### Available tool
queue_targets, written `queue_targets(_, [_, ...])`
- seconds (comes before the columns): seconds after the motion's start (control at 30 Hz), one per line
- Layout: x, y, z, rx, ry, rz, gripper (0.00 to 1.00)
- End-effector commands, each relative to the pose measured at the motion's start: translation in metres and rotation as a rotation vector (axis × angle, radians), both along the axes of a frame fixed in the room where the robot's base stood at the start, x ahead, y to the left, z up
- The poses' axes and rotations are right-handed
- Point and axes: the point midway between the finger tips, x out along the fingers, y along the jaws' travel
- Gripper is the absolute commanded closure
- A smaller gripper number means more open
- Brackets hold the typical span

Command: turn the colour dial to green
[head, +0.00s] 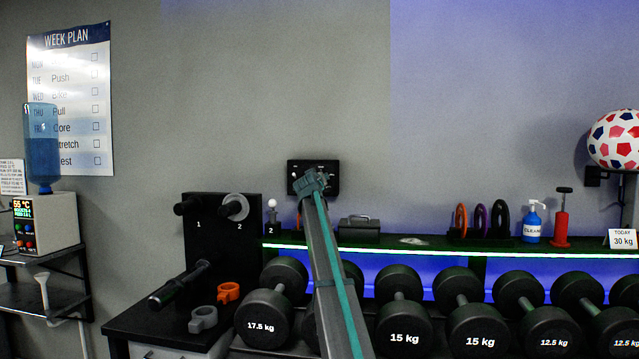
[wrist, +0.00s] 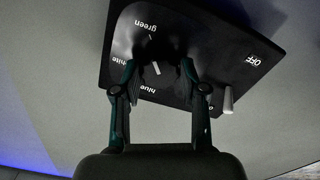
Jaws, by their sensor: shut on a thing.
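The black control panel (head: 330,170) is on the back wall, above the shelf. In the wrist view the panel (wrist: 200,45) fills the upper middle, tilted. It carries the words green, white, blue and OFF. My gripper (head: 312,183) reaches up to the panel. In the wrist view its two fingers (wrist: 160,76) are shut on the dark colour dial (wrist: 168,50), one on each side. A short white mark shows between the fingertips. I cannot tell surely which word it points to. A pale lever (wrist: 228,100) sticks out to the right, near OFF.
Below the panel a shelf edge glows pale green-white, with blue light on the wall. A dark case (head: 360,228) stands right of my arm and a small white-topped knob (head: 272,204) to its left. Dumbbells (head: 404,310) line the rack below. Wall around the panel is clear.

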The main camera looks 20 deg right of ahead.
Motion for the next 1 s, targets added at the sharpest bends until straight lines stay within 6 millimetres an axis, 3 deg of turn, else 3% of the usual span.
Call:
queue_targets(0.27, [-0.001,0.000,-0.001,0.005,0.001,0.000,0.93])
queue_targets(0.3, [-0.001,0.000,-0.001,0.005,0.001,0.000,0.51])
queue_targets(0.4, [0.000,0.000,-0.001,0.004,0.000,0.000,0.35])
queue_targets(0.77, [-0.001,0.001,0.000,0.002,0.001,0.001,0.33])
queue_targets(1.0, [-0.017,0.010,-0.001,0.001,0.000,0.001,0.33])
